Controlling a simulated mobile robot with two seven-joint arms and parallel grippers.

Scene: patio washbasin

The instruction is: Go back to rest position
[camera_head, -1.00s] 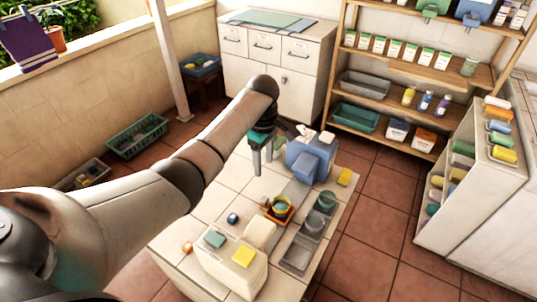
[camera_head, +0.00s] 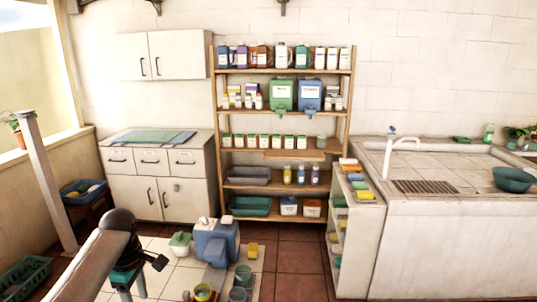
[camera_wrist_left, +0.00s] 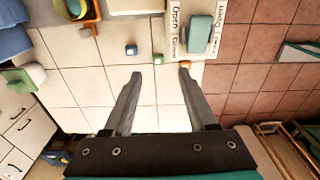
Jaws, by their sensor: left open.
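My left arm comes in from the lower left of the head view. Its gripper (camera_head: 132,288) points down over the white tiled table, left of a blue appliance (camera_head: 216,241). In the left wrist view the two fingers of the gripper (camera_wrist_left: 160,74) are apart, with only white tiles between them. A small blue object (camera_wrist_left: 131,50) and a small orange object (camera_wrist_left: 185,64) lie on the tiles beyond the fingertips. My right gripper is not in view.
Bowls and a yellow sponge (camera_head: 253,251) are on the table near the appliance. A wooden shelf (camera_head: 283,72) with bottles stands at the back wall, with a white cabinet (camera_head: 157,189) to its left. A stone washbasin counter (camera_head: 440,235) is at the right. Red floor tiles between are clear.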

